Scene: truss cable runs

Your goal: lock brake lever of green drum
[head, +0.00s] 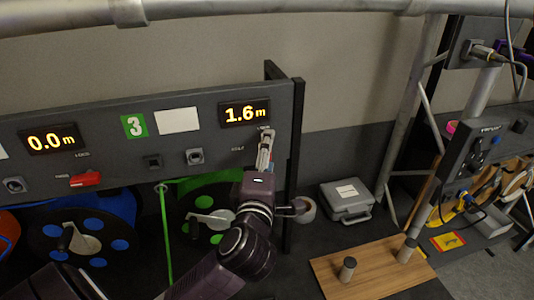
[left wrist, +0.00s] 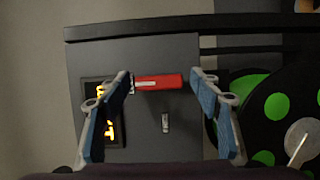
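The green drum (head: 205,210) with its green cable sits under the panel (head: 150,135). It also shows at the right of the left wrist view (left wrist: 262,100). Its red brake lever (left wrist: 158,82) lies between my left gripper's blue-padded fingers in the left wrist view. The lever runs along the panel's up-down direction, with a small pale label at its upper end. My left gripper (head: 265,138) is at the panel beside the 1.6 m display (head: 245,113) and hides the lever in the head view. Its fingers (left wrist: 161,82) look open, with a gap at the lever's lower end. My right gripper is not in view.
A blue drum (head: 85,235) stands left, its red lever (head: 85,180) lying sideways under a 0.0 m display (head: 53,138). A dark post (head: 293,165) bounds the panel's right edge.

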